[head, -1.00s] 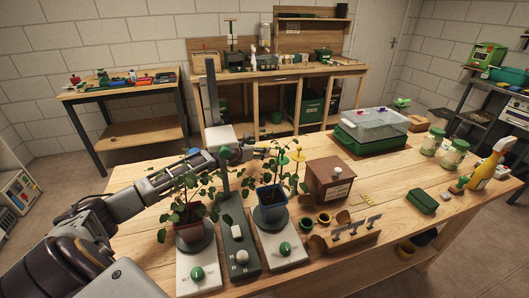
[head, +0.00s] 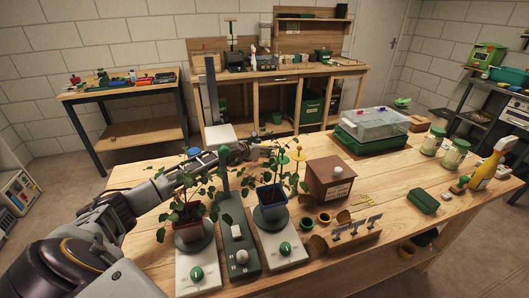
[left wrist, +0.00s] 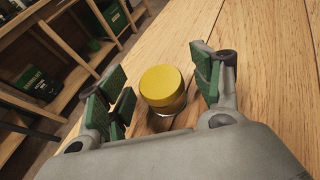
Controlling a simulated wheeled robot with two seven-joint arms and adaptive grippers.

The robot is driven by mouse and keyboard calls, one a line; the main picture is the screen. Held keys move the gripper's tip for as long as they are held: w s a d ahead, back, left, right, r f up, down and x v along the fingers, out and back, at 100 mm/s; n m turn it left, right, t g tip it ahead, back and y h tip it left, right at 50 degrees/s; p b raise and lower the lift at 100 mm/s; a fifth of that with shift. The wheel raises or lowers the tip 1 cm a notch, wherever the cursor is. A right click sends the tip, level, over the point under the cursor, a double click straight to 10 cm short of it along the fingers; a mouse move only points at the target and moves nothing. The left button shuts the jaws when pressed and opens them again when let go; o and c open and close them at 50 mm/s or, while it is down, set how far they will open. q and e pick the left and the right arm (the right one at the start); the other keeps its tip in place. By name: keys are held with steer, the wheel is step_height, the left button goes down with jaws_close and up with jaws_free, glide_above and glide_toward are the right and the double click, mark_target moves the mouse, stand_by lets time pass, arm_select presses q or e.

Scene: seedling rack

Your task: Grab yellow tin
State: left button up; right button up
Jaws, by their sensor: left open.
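The yellow tin (left wrist: 163,86) stands on the wooden table in the left wrist view, with its round golden lid facing the camera. My left gripper (left wrist: 160,90) is open, with its green-padded fingers on either side of the tin. Gaps show between the pads and the tin. In the head view, my left gripper (head: 250,152) is low over the far side of the table, behind the potted plants. I cannot clearly make out the tin there. My right gripper is not in view.
Two potted plants, one in a red pot (head: 188,232) and one in a blue pot (head: 271,197), stand in front of my left forearm. A brown wooden box (head: 330,181) and a clear-lidded green tray (head: 372,131) are to the right.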

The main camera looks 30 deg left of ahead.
arm_select(q)
steer(key=shift+c, duration=0.5)
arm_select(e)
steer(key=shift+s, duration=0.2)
arm_select(q)
steer(key=c, duration=1)
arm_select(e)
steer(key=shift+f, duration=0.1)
arm_select(q)
steer(key=shift+r, duration=0.1)
steer(key=shift+c, duration=0.2)
steer(key=shift+r, duration=0.5)
step_height(320, 180, up, 8)
steer(key=shift+f+p, duration=0.15)
steer(key=shift+p, duration=0.2)
steer(key=shift+r, duration=0.55)
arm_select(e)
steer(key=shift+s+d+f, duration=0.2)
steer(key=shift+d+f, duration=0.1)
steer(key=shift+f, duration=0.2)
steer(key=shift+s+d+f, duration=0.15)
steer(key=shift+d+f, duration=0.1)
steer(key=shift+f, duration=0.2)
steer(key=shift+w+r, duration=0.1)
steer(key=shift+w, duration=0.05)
